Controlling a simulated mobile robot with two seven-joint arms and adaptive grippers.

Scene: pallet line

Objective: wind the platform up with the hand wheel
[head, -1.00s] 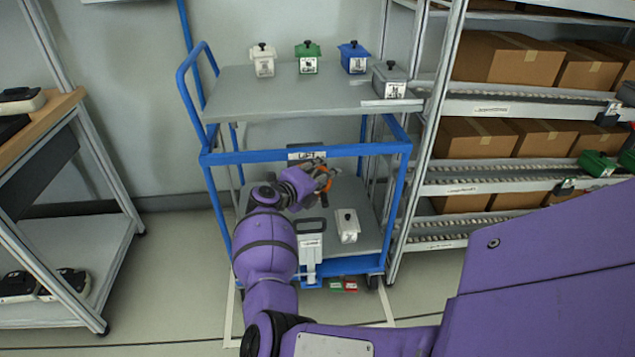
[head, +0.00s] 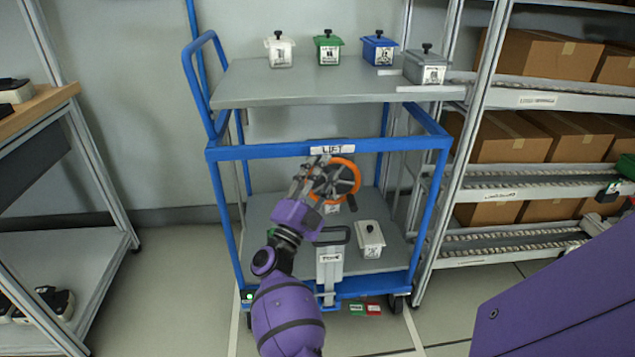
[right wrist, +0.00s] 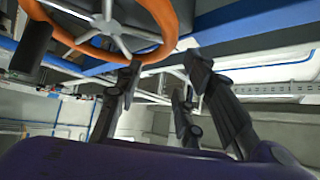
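The hand wheel (head: 357,180) has an orange rim and stands upright under the LIFT label (head: 332,150) on the blue trolley frame. In the right wrist view the wheel (right wrist: 85,46) shows at the top left, with silver spokes and a dark handle (right wrist: 30,45) at the left. My right gripper (head: 306,176) is at the wheel's left side in the head view. In the right wrist view its fingers (right wrist: 165,68) are spread, with nothing between them, just below the rim. The platform (head: 300,88) is the grey top deck, above the blue frame. My left gripper is out of view.
White (head: 280,50), green (head: 328,48), blue (head: 378,49) and grey (head: 426,67) lidded boxes stand on the platform. A white box (head: 370,240) and a grey upright part (head: 330,262) are at the lower shelf. A carton rack (head: 520,182) stands close on the right.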

